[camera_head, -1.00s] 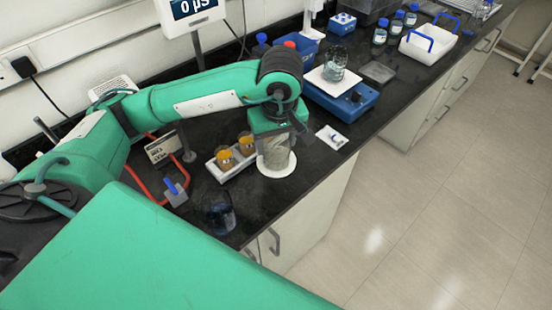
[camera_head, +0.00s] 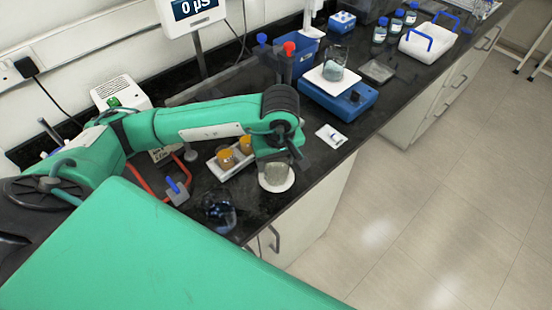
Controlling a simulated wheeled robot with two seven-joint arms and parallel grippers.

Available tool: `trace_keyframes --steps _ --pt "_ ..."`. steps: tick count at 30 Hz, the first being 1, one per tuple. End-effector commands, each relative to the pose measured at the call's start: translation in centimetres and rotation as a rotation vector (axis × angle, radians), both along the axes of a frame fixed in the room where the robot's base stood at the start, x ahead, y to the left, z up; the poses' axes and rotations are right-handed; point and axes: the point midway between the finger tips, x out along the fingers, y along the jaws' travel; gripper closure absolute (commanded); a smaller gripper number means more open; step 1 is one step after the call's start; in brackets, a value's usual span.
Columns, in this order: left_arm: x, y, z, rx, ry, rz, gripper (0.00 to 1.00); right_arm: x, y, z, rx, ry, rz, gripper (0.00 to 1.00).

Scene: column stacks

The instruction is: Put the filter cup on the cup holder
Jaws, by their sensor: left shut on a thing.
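My left gripper (camera_head: 272,158) is shut on a greyish, see-through cup, the filter cup (camera_head: 275,174). It holds the cup from above, and its body hides the cup's upper part. The cup is over a white round disc (camera_head: 288,184), seemingly the cup holder, near the bench's front edge. The cup looks roughly upright. I cannot tell whether its bottom touches the disc. My right gripper is not in view.
A white tray (camera_head: 215,167) with two orange-filled cups stands just left. A dark glass vessel (camera_head: 217,212) lies or stands near the front edge. A blue scale (camera_head: 340,101) with a beaker (camera_head: 334,66) is behind right. A small white packet (camera_head: 331,137) is to the right.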

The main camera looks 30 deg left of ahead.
Motion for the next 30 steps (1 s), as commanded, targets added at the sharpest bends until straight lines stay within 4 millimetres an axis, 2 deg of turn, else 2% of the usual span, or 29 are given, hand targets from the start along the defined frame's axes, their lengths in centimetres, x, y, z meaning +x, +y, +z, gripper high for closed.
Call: trace_keyframes --steps 1,4,17,20,30 --pt "0.0 0.0 -0.2 0.001 -0.001 0.000 0.38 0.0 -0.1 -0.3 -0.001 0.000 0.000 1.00" --pt "0.0 0.0 -0.1 0.000 0.000 0.000 0.18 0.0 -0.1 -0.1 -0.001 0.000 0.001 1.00" --pt "0.0 0.0 0.4 -0.001 -0.001 0.000 0.18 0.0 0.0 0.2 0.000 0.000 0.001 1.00" --pt "0.0 -0.2 1.7 -0.001 -0.004 0.000 0.18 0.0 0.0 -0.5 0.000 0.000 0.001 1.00" --pt "-0.5 -0.7 8.0 0.001 -0.005 -0.001 0.18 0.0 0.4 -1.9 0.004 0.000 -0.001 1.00"
